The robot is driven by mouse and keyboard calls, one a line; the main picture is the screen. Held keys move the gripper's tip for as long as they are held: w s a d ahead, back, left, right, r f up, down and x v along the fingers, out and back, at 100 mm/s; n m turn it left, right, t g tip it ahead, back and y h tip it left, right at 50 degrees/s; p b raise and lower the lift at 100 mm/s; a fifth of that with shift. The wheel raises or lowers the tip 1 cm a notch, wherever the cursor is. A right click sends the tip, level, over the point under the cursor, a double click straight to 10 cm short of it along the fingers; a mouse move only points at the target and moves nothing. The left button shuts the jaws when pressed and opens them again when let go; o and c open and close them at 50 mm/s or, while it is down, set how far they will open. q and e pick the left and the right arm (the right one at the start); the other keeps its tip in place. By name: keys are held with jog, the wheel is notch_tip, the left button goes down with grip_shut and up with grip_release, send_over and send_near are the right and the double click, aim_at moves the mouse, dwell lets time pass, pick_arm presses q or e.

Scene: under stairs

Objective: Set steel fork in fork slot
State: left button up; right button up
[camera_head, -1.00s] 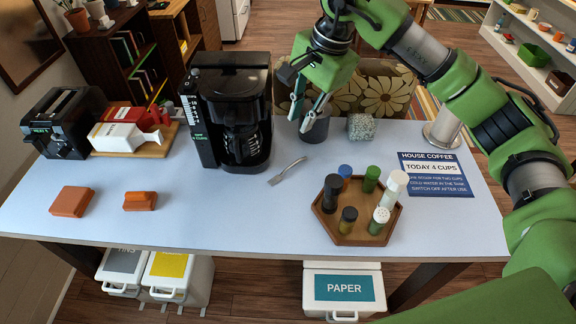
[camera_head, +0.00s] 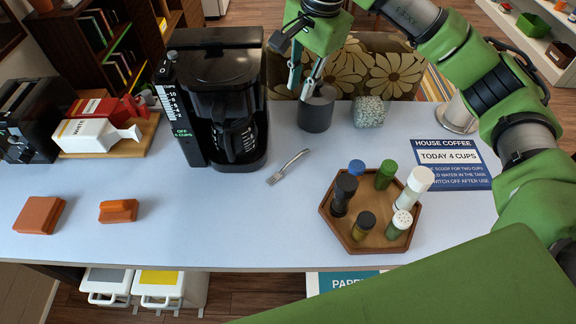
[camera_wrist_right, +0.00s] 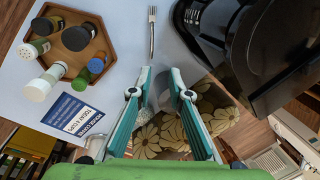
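The steel fork (camera_head: 287,167) lies on the pale table, right of the coffee maker, with its tines toward the front. It also shows in the right wrist view (camera_wrist_right: 152,30), ahead of the fingertips. My right gripper (camera_head: 301,94) is at the back of the table by a dark grey cylinder (camera_head: 316,112). I cannot make out a fork slot. My left gripper is not in view.
A black coffee maker (camera_head: 219,62) stands left of the fork. A wooden hexagonal tray (camera_head: 338,226) with several shakers is to its right. A speckled block (camera_head: 369,111) stands at the back. The front middle of the table is clear.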

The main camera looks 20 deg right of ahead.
jog(key=b, duration=1.5)
send_near(290, 162)
jog(key=f, duration=0.1)
jog(key=f+p, duration=0.1)
jog(key=f, duration=0.1)
jog(key=shift+a+f, duration=0.25)
jog(key=shift+f, duration=0.05)
jog(key=f+p, duration=0.1)
jog(key=f, duration=0.1)
jog(key=w+f+p, duration=0.1)
jog(key=f, duration=0.1)
jog(key=shift+w+a+f+p, duration=0.1)
jog(key=shift+a+f+p, duration=0.1)
jog(key=shift+f+p, duration=0.15)
jog(key=shift+w+f, duration=0.1)
jog(key=shift+f, duration=0.2)
grip_shut()
